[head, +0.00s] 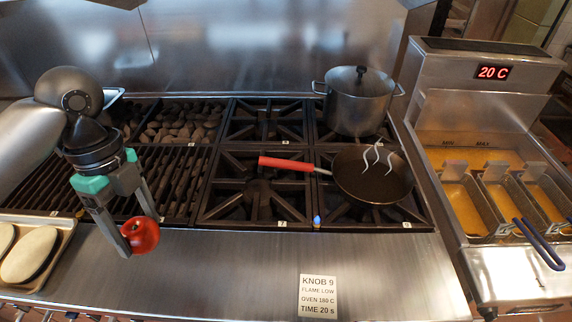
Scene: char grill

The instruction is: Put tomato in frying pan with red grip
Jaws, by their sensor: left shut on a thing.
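The red tomato (141,236) is held between the fingertips of my left gripper (137,232), above the steel counter edge in front of the grill. The black frying pan with red grip (373,176) sits on the front right burner, to the right of the gripper and apart from it. Its red grip (286,163) points left. White steam-like wisps show over the pan, and its inside looks empty. My right gripper is not in view.
A lidded steel pot (357,104) stands on the burner behind the pan. A fryer (490,150) with baskets is at the right. A tray (62,262) with pale buns is at the left. A sign (318,297) lies on the front counter (225,270).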

